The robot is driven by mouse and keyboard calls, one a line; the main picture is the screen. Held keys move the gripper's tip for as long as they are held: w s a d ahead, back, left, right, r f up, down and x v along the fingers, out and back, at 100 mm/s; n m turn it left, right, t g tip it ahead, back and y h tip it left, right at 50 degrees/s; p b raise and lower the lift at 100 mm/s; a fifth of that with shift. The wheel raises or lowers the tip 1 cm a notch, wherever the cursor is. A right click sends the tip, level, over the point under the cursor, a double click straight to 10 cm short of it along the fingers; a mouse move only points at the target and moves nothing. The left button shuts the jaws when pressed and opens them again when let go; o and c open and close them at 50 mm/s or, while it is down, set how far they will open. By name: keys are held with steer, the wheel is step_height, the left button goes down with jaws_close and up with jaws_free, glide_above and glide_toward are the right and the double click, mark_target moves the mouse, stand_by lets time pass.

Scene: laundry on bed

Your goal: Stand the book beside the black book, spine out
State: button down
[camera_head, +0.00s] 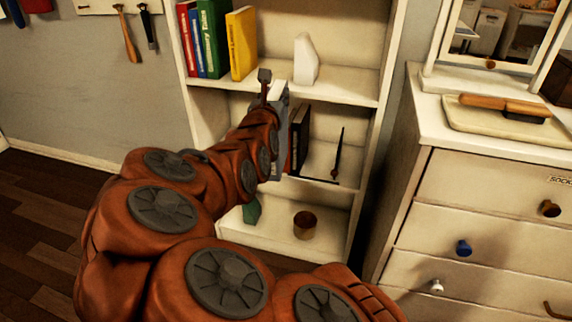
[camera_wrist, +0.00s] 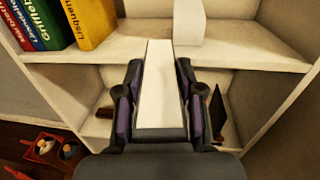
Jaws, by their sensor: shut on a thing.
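My gripper (camera_wrist: 158,85) is shut on a pale book (camera_wrist: 160,60), with one dark finger on each side of it. The book's narrow cream face points back to the wrist camera; I cannot tell whether it is spine or pages. In the head view my gripper (camera_head: 273,92) is in front of the middle shelf opening, and the book's pale edge (camera_head: 279,92) shows there. The black book (camera_head: 301,138) stands upright on the middle shelf, just right of my gripper, partly hidden by it and my arm. A thin reddish edge shows at its left.
Red, blue, green and yellow books (camera_head: 213,38) stand on the upper shelf beside a white block (camera_head: 305,60). A thin dark pointed object (camera_head: 339,155) stands right of the black book. A brown cup (camera_head: 305,225) is on the bottom shelf. A dresser (camera_head: 480,220) stands right.

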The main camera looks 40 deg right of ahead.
steer(key=s+d+f+m+g+h+b, duration=0.1)
steer(key=s+d+f+b, duration=0.3)
steer(key=f+b, duration=0.45)
steer(key=s+d+p+x, duration=0.1)
steer(key=p+x, duration=1.2)
steer(key=x, duration=0.4)
steer(key=shift+f+g, duration=0.25)
steer(key=shift+g, duration=0.05)
stand_by(0.3)
steer(key=shift+d, duration=0.25)
steer(key=shift+w+f+b, duration=0.15)
steer(key=shift+f+b, duration=0.55)
steer(key=shift+f, duration=1.05)
